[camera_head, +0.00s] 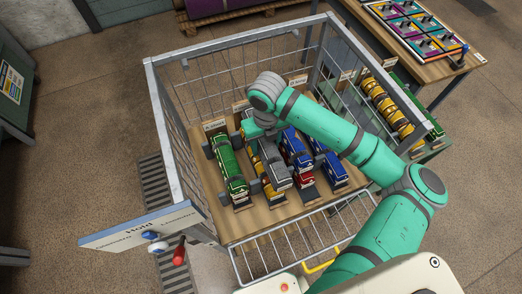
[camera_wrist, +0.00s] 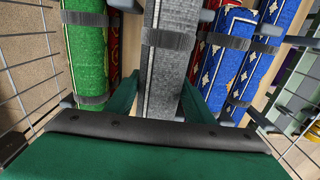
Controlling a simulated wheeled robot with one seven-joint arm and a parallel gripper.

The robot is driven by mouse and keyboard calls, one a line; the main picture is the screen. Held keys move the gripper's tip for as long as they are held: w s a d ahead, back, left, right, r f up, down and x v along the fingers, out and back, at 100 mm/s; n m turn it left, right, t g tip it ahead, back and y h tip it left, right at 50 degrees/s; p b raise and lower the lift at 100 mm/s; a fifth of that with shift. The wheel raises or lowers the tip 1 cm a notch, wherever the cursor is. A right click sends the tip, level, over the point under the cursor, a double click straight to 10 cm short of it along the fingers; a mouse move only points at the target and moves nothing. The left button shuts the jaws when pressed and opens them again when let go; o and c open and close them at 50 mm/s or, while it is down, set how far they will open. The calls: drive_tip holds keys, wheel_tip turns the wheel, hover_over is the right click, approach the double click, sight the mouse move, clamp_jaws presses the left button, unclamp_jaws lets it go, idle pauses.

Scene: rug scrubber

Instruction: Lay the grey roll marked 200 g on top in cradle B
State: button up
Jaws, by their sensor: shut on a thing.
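A grey roll (camera_head: 274,169) with dark straps is in the wire cage, between a green roll (camera_head: 228,165) and a blue roll (camera_head: 296,150). My gripper (camera_wrist: 158,92) is shut on the grey roll (camera_wrist: 172,60), with one finger on each side of it in the wrist view. In the head view my wrist hides the far end of the grey roll. I cannot tell whether it rests on the surface below or is raised. No 200 g mark is readable. Small label cards (camera_head: 298,80) stand along the back, but I cannot make out which cradle is B.
The wire cage (camera_head: 151,82) surrounds the rolls, with its low front rack (camera_head: 290,245) folded outwards. Red and yellow rolls lie low among the others. A green stand (camera_head: 430,150) with yellow rolls is outside on the right. A sign (camera_head: 137,228) hangs at the front left.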

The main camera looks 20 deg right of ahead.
sight(260, 141)
drive_tip(key=shift+w+a+f, duration=0.3)
drive_tip(key=shift+a+f, duration=0.2)
drive_tip(key=shift+f, duration=0.2)
drive_tip(key=shift+a+f, duration=0.1)
drive_tip(key=shift+f, duration=1.65)
drive_tip(key=shift+f, duration=0.1)
drive_tip(key=o, duration=1.2)
wheel_tip(260, 141, up, 12)
drive_tip(key=shift+w+f, duration=0.1)
drive_tip(key=shift+f, duration=0.15)
drive_tip(key=shift+a+r, duration=0.15)
drive_tip(key=shift+r, duration=0.25)
